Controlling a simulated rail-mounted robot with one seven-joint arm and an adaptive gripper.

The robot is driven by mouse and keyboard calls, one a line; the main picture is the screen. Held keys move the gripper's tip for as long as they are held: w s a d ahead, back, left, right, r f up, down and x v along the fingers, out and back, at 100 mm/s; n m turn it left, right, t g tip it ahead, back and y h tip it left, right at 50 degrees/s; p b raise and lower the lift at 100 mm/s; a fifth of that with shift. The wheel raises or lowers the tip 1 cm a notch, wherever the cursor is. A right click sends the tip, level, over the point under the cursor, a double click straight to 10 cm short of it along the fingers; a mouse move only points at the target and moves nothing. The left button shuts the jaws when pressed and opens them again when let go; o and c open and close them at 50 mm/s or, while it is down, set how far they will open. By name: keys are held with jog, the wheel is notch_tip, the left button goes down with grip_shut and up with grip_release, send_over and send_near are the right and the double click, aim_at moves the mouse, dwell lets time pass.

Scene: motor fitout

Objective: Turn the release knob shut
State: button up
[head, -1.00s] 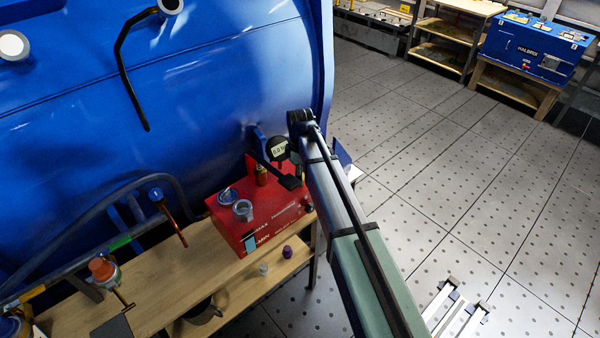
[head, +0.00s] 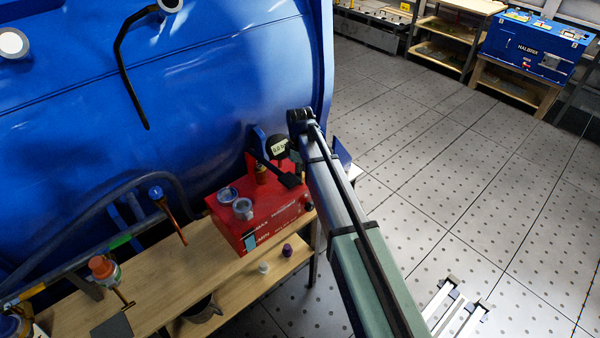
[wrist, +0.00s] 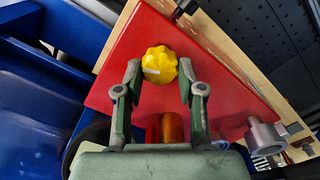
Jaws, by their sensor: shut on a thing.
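The release knob (wrist: 160,64) is a yellow, lobed knob with a white mark, on the red box (wrist: 125,85) in the wrist view. My gripper (wrist: 160,70) has one finger on each side of the knob and is shut on it. In the head view the red box (head: 250,236) stands on the wooden bench, and my arm hides the knob and my fingertips.
A round gauge (head: 279,148) and a brass fitting (head: 261,175) stand by the box's back. A large blue tank (head: 220,90) rises behind. The wooden bench (head: 155,283) holds a bottle (head: 103,268).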

jog(key=m+b, duration=0.1)
jog(key=m, duration=0.4)
jog(key=shift+f+m, duration=0.1)
jog(key=shift+m, duration=0.2)
jog(key=m+b, duration=0.1)
jog(key=m, duration=0.5)
jog(key=shift+w+d, duration=0.1)
jog(key=m, duration=0.5)
jog(key=shift+d+m, duration=0.1)
jog(key=shift+m, duration=0.3)
jog(key=m+b, duration=0.1)
jog(key=m, duration=0.4)
jog(key=shift+d+m, duration=0.1)
jog(key=shift+m, duration=0.2)
jog(key=o, duration=1.1)
jog(key=shift+o, duration=0.2)
